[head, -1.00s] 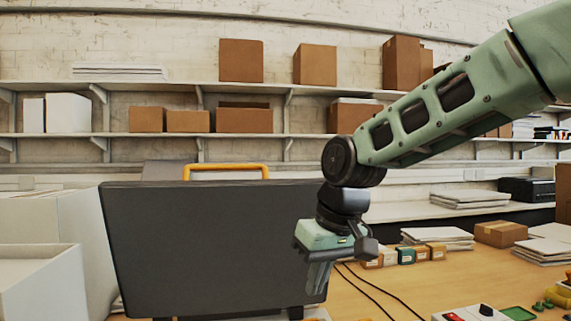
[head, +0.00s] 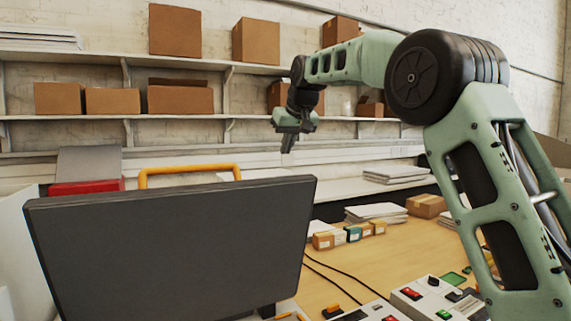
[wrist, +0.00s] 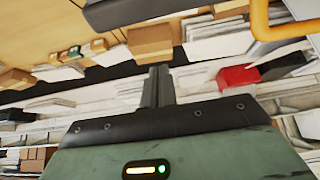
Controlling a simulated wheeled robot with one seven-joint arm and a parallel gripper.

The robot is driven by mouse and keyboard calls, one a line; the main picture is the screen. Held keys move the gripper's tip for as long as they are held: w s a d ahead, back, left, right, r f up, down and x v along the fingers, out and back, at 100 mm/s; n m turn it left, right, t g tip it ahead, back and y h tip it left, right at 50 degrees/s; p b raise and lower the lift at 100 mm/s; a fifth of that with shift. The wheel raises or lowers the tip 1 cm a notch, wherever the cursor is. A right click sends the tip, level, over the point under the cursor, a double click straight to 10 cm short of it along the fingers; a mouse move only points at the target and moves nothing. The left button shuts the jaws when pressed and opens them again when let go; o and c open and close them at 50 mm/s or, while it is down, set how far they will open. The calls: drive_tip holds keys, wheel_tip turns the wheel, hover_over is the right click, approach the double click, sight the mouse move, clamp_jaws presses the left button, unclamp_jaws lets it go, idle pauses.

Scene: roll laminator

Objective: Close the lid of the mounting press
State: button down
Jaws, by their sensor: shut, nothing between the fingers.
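The lid of the mounting press (head: 165,250) is a large dark grey panel. It stands raised and steeply tilted, its flat face toward me in the head view. A yellow-orange handle (head: 188,170) rises behind its top edge; it also shows in the wrist view (wrist: 262,22) at the upper right. The press base is mostly hidden behind and below the lid. My gripper (head: 289,146) is shut and empty, above the lid's top edge and right of the handle, apart from both. Its closed fingers show in the wrist view (wrist: 158,85).
A control box with red and green switches (head: 425,297) sits on the wooden table at the lower right. Small boxes (head: 350,234), paper stacks (head: 376,213) and cables lie behind it. A red object (head: 87,187) stands behind the lid. Shelves with cartons (head: 175,30) line the wall.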

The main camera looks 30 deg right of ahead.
drive_tip(key=f+p, duration=0.1)
drive_tip(key=f, duration=0.2)
drive_tip(key=f+p, duration=0.1)
drive_tip(key=f, duration=0.1)
drive_tip(key=shift+w+p, duration=0.25)
drive_tip(key=shift+p, duration=0.1)
drive_tip(key=shift+s+f, duration=0.35)
drive_tip(key=shift+s, duration=0.2)
drive_tip(key=shift+f, duration=0.1)
drive_tip(key=shift+s+f, duration=0.1)
